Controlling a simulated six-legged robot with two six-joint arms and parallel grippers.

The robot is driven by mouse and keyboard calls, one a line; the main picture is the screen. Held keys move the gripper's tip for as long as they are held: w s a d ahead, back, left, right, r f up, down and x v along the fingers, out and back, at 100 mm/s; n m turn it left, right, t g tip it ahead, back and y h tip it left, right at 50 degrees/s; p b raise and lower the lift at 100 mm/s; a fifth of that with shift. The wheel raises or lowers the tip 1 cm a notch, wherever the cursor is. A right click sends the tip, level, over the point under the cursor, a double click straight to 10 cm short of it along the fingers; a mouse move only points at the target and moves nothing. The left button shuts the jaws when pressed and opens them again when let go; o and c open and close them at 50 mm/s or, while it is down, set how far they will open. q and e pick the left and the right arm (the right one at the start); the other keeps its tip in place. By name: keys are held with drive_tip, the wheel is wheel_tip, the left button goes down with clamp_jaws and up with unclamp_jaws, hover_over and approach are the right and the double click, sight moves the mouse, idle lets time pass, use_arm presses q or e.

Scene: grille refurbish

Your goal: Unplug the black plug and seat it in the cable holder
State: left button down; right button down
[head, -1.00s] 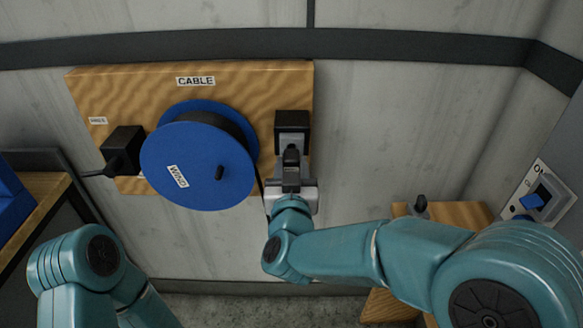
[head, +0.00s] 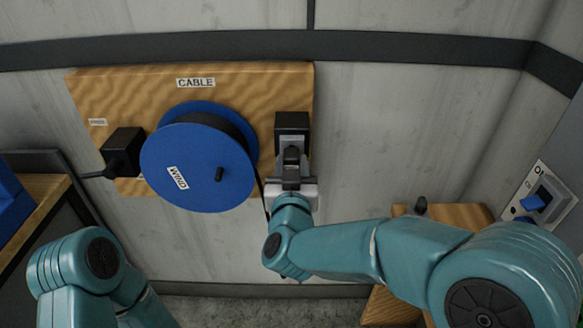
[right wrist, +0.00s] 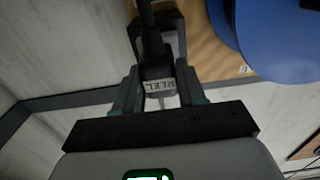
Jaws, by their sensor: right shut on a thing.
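The black plug (right wrist: 151,42) shows in the right wrist view between the fingers of my right gripper (right wrist: 158,76), which is shut on it. In the head view my right gripper (head: 291,160) reaches up to a black box (head: 292,122) at the right edge of the wooden board. The fingers and wrist hide most of the plug there, so I cannot tell how deep it sits in the box. I cannot pick out the cable holder with certainty. My left gripper is out of view.
The wooden board (head: 110,85) is marked CABLE. It carries a blue reel (head: 190,185) close left of my right gripper. A second black box (head: 122,141) with a cable stands at its left. A switch panel (head: 540,193) is at far right. Bare wall (head: 400,130) lies right of the board.

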drive_tip(key=shift+w, duration=0.85)
drive_tip(key=c, duration=0.6)
unclamp_jaws()
drive_tip(key=shift+o, duration=0.2)
drive_tip(key=s+b, duration=0.2)
drive_tip(key=s, duration=1.4)
drive_tip(key=shift+s, duration=0.15)
